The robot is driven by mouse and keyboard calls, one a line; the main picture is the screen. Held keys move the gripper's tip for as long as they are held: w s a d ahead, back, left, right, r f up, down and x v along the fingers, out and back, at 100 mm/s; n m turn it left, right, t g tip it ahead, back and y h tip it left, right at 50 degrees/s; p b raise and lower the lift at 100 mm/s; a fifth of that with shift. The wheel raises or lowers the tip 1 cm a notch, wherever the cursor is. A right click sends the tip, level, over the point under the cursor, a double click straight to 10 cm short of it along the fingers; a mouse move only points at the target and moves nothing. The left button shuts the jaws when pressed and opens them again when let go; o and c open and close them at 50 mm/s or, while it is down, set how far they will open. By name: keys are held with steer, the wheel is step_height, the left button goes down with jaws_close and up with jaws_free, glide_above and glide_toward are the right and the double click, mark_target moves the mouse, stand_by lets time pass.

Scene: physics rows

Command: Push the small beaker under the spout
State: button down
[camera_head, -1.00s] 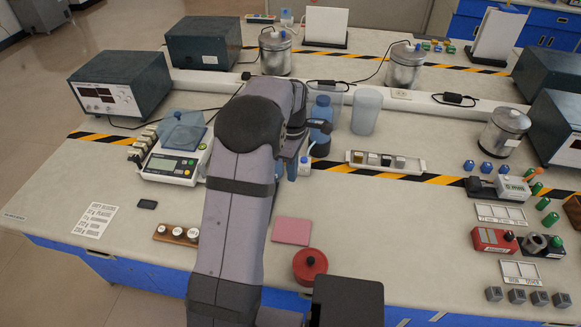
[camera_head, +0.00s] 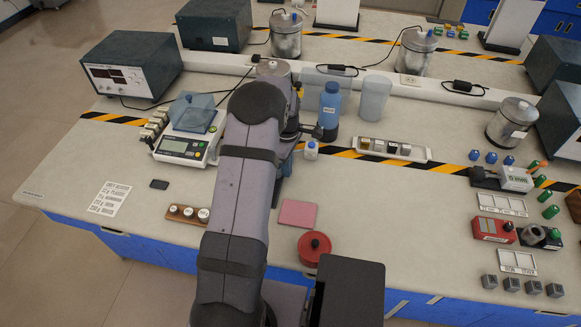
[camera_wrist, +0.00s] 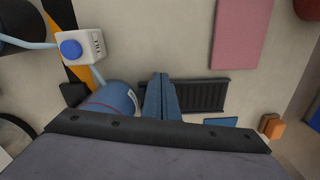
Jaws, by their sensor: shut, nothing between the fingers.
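My gripper (camera_wrist: 162,97) shows in the wrist view with its two blue fingers together and nothing between them. A blue, rounded vessel with a thin red line (camera_wrist: 112,98), likely the small beaker, lies just left of the fingers there. It is partly hidden by the gripper body, and I cannot tell whether they touch. A black slotted tray (camera_wrist: 203,95) lies right of and behind the fingers. A white box with a blue button (camera_wrist: 84,46) is at upper left; it shows in the head view (camera_head: 311,150). I cannot make out the spout clearly. My arm hides the fingertips and beaker in the head view.
A blue bottle (camera_head: 329,108) with a dark base stands behind the button box. A scale (camera_head: 185,148) is left of my arm. A pink pad (camera_head: 297,213) and red round pot (camera_head: 314,247) are in front. Bare table lies right of the pad.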

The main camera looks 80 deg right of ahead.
steer(key=shift+w+d, duration=0.2)
steer(key=shift+w, duration=0.8)
steer(key=shift+s, duration=0.15)
